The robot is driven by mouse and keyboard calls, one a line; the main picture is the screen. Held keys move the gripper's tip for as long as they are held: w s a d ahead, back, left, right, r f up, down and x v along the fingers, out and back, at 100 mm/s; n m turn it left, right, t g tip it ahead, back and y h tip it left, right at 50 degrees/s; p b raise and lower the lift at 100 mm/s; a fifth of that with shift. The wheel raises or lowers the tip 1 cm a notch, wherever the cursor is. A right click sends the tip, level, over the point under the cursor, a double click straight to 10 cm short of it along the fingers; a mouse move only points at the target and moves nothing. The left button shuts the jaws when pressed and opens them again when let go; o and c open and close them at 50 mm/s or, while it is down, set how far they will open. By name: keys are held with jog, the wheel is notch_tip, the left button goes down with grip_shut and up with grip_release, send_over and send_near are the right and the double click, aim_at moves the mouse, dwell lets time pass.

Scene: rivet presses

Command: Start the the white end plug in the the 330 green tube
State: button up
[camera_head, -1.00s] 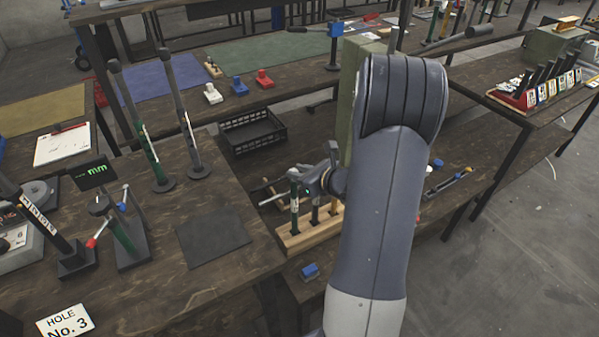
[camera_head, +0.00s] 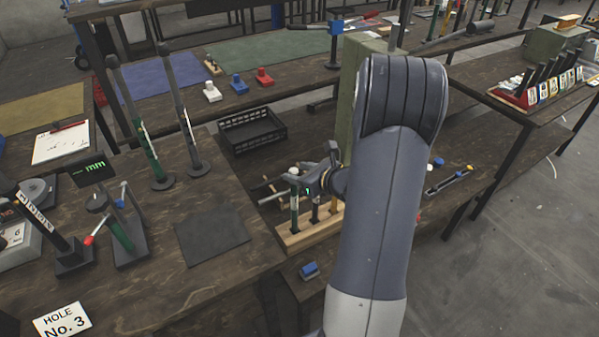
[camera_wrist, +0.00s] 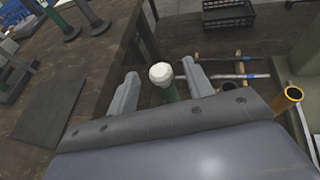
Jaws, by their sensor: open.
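The white end plug (camera_wrist: 161,73) sits at the top of a green tube (camera_wrist: 171,93) in the wrist view; how deep it sits cannot be told. In the head view the white plug (camera_head: 293,171) is at the top of the green tube (camera_head: 294,205), which stands upright in a wooden rack (camera_head: 300,240). My gripper (camera_wrist: 160,80) is open, with one finger on each side of the plug and a visible gap to both. In the head view my gripper (camera_head: 308,182) is beside the tube top, partly hidden by my arm.
Other tubes stand in the rack, including a yellow one (camera_wrist: 290,95). A black crate (camera_head: 250,130) lies behind. A blue block (camera_head: 309,270) lies in front of the rack. Two tall rods (camera_head: 186,120) stand on the left bench near a dark mat (camera_head: 212,237).

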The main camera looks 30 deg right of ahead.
jog(key=v, duration=1)
jog(key=shift+s, duration=0.4)
jog(key=shift+w+d+r, duration=0.1)
jog(key=x, duration=1.1)
jog(key=shift+r+p, duration=0.4)
jog(key=shift+r, duration=0.1)
jog(key=shift+f, duration=0.1)
